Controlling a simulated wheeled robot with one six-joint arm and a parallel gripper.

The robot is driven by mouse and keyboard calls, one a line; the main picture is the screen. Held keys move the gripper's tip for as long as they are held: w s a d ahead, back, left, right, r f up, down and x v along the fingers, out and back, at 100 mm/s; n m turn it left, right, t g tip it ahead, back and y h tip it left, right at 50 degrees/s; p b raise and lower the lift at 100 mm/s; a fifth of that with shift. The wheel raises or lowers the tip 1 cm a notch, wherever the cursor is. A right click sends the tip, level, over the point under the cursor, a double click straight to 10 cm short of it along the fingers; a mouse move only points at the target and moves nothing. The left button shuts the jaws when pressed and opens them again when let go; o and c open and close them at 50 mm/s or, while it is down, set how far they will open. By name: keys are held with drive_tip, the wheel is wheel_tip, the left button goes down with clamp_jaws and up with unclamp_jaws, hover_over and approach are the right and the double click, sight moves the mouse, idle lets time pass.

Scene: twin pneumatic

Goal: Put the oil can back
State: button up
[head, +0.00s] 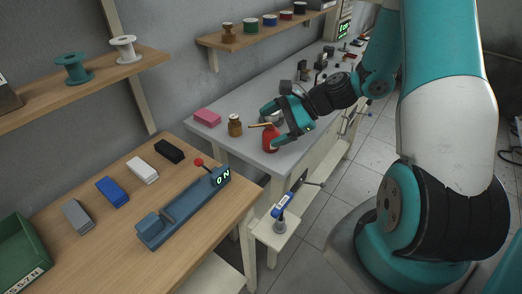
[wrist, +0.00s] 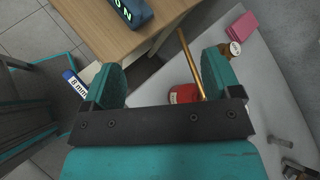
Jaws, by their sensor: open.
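The red oil can (head: 270,138) with its thin copper spout stands on the grey bench at its near end. In the wrist view the oil can (wrist: 184,94) shows between the finger lines, closer to the right finger, partly hidden by the gripper's bar. Its spout runs up the picture. My gripper (head: 273,127) is open and right at the oil can; in the wrist view my gripper (wrist: 161,68) has its fingers wide apart with nothing clamped. I cannot tell whether a finger touches the can.
A brown bottle (head: 235,126) and a pink block (head: 207,118) stand left of the can. A wooden table (head: 90,240) in front holds coloured blocks and a blue device (head: 185,208) reading ON. A blue-labelled tool (head: 283,205) stands on a low shelf. Wall shelves hold spools.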

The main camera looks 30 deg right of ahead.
drive_tip(key=s+a+r+n+g+h, duration=0.1)
drive_tip(key=s+a+r+n+g, duration=0.3)
drive_tip(key=a+r+n, duration=0.45)
drive_tip(key=s+a+r+n+h, duration=0.1)
drive_tip(key=s+a+r+n, duration=0.1)
drive_tip(key=s+n, duration=0.3)
drive_tip(key=s+a+r+n+g+h, duration=0.1)
drive_tip(key=s+a+r+n+h, duration=0.1)
drive_tip(key=s+a+n, duration=0.2)
drive_tip(key=s+a+r+n+g+h, duration=0.1)
drive_tip(key=s+a+r+n, duration=0.1)
drive_tip(key=s+a+n, duration=0.2)
drive_tip(key=s+n, duration=0.3)
drive_tip(key=n, duration=0.1)
drive_tip(key=shift+r, duration=0.25)
drive_tip(key=shift+s+a, duration=0.1)
